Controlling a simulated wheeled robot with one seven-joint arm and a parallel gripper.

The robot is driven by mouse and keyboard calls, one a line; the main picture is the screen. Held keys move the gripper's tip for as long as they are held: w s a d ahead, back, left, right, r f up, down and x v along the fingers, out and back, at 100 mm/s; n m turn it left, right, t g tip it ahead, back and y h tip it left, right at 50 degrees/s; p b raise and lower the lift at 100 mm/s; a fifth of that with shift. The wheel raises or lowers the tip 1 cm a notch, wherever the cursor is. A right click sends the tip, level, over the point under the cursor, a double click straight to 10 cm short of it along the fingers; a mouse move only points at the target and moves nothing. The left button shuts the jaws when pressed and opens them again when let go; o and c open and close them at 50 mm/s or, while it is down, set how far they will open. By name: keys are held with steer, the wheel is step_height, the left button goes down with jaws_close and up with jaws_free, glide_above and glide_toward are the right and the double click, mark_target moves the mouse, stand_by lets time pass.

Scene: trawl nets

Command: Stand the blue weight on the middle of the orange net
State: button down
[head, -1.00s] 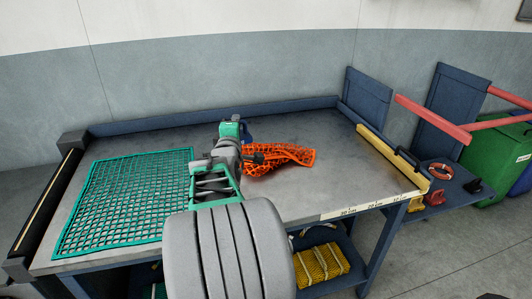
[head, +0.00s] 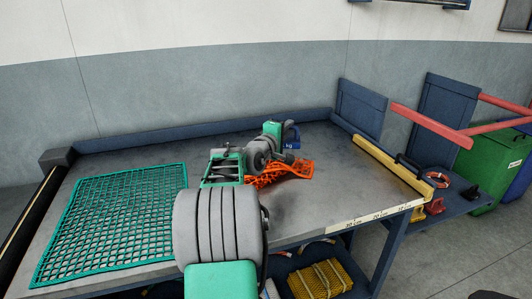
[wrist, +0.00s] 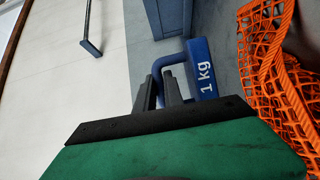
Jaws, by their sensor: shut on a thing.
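The blue weight (head: 293,137), with "kg" on its side, is at the far side of the orange net (head: 278,176) in the head view. My gripper (head: 286,128) is shut on it. In the wrist view the fingers (wrist: 162,90) grip the handle of the weight (wrist: 203,72), which reads "1 kg". The orange net (wrist: 262,55) lies to its right there, bunched and raised in folds. My arm hides part of the net in the head view. I cannot tell how high the weight is above the table.
A flat green net (head: 110,220) covers the left of the grey table (head: 215,262). A raised blue edge (head: 200,134) runs along the back. The table's right front is clear.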

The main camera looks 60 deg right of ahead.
steer(key=w+f, duration=0.2)
steer(key=f, duration=0.1)
steer(key=w+f+b, duration=0.1)
steer(key=w+f, duration=0.2)
steer(key=w+d+f, duration=0.1)
steer(key=w+f, duration=0.1)
steer(key=f, duration=0.1)
steer(key=shift+w+f, duration=0.25)
steer(key=shift+w, duration=0.1)
steer(key=shift+a, duration=0.1)
steer(key=shift+f+b, duration=0.35)
steer(key=shift+b, duration=0.05)
steer(key=shift+f, duration=0.35)
